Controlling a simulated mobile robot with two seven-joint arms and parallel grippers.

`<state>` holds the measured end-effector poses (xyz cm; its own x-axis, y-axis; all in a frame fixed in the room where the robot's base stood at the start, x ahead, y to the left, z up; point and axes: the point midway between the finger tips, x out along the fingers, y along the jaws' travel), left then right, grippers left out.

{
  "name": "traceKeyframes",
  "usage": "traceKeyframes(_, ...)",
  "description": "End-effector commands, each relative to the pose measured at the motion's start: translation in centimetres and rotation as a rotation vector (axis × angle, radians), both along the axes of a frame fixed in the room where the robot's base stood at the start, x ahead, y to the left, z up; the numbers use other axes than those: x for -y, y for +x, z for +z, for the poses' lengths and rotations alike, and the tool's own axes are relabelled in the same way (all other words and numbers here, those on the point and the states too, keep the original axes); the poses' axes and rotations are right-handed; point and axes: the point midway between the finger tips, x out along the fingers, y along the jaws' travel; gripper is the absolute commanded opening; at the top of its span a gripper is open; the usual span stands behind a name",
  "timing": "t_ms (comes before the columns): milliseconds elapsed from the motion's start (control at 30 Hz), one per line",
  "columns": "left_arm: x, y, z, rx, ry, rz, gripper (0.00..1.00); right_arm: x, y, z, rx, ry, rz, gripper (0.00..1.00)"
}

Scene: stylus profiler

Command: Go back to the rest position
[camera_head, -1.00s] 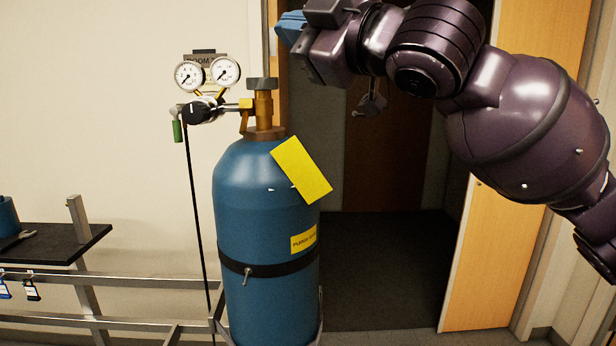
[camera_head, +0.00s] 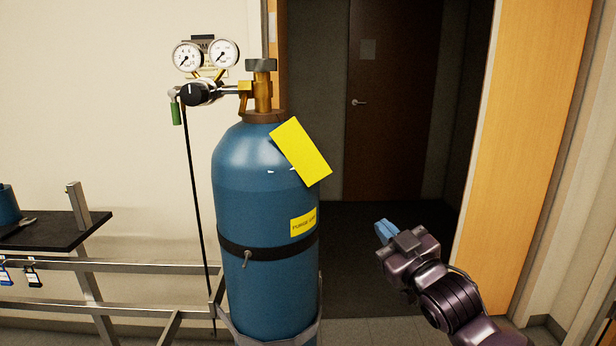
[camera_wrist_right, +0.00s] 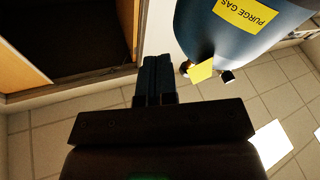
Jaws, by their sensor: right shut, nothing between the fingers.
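My right gripper (camera_head: 384,231) is at the lower right of the head view, right of the blue gas cylinder and apart from it. Its blue fingers are shut with nothing between them. In the right wrist view the shut fingers (camera_wrist_right: 157,75) point up the picture, with the cylinder (camera_wrist_right: 235,45) to their upper right. My left gripper is not in view.
The blue cylinder (camera_head: 265,200) stands upright, strapped, with a yellow tag (camera_head: 300,152), a brass valve (camera_head: 262,88) and two gauges (camera_head: 205,55) on its regulator. A metal frame with a dark shelf (camera_head: 45,232) is at left. An open doorway with a wooden door (camera_head: 525,130) lies behind my right arm.

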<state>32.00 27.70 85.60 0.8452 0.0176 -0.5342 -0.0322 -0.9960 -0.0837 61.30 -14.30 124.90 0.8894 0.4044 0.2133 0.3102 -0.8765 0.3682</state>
Motion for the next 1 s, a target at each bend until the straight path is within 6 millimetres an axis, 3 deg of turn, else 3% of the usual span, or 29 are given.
traceKeyframes(33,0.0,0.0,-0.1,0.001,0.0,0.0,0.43,1.0,-0.5,-2.7,-0.038,0.012,-0.026,0.0)
traceKeyframes(267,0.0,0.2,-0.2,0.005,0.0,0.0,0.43,5.2,-4.0,-13.5,-0.201,0.047,-0.149,0.0)
traceKeyframes(467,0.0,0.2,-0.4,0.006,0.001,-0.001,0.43,8.6,-9.1,-22.8,-0.373,0.072,-0.256,0.0)
traceKeyframes(600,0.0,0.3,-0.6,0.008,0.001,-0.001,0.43,10.5,-13.9,-28.7,-0.502,0.096,-0.324,0.0)
traceKeyframes(800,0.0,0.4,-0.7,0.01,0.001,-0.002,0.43,12.4,-21.7,-35.7,-0.674,0.126,-0.412,0.0)
traceKeyframes(1000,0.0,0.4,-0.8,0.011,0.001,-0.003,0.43,13.1,-27.3,-39.3,-0.784,0.135,-0.459,0.0)
